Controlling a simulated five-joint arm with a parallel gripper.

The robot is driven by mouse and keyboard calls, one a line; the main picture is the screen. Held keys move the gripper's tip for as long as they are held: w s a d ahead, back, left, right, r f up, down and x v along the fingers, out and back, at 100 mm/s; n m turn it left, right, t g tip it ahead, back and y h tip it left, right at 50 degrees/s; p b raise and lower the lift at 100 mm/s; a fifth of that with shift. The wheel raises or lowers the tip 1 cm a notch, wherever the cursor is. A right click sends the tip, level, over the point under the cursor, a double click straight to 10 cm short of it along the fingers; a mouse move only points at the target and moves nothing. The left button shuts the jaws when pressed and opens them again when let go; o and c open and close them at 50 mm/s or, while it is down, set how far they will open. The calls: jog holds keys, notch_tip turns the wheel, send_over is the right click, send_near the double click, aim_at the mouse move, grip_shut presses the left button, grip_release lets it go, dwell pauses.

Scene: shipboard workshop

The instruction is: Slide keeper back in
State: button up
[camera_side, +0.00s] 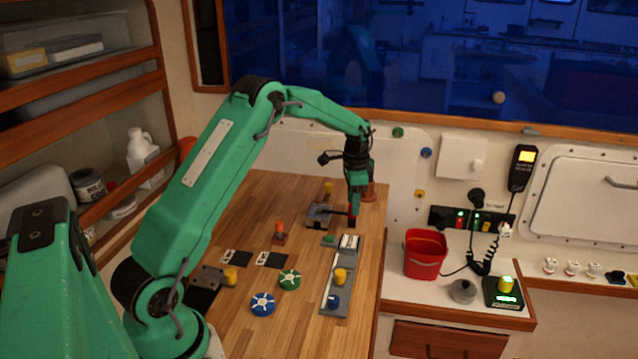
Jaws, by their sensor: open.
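My gripper (352,214) points down over the far part of the wooden bench. Its fingers are small and dark with some red, and its jaws are open. It is just right of a grey block-like fixture (319,215) and above the far end of a long grey plate (336,297). A dark bar seems to run from the fixture toward the fingers; I cannot tell whether they touch. A small whitish piece (349,241) is on the plate's far end. I cannot tell which part is the keeper.
An orange-topped piece (279,230) stands farther back. A red bucket (425,254) stands on the right counter.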

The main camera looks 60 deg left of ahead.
jog(key=shift+r, duration=2.5)
jog(key=shift+r, duration=0.15)
jog(key=shift+s+d+r, duration=0.1)
jog(key=shift+d+r, duration=0.1)
jog(key=shift+r, duration=0.05)
jog(key=s+d+r+n+t, duration=0.3)
jog(key=s+d+r, duration=0.9)
jog(key=s+r, duration=0.15)
jog(key=s+d+n+t, duration=0.1)
jog(key=s+d, duration=0.2)
jog(key=s, duration=0.5)
jog(key=s+d+f+n+t, duration=0.1)
jog(key=s+d, duration=0.2)
jog(key=s, duration=0.6)
jog(key=shift+d+t, duration=0.2)
jog(key=shift+t, duration=0.1)
jog(key=shift+s, duration=0.1)
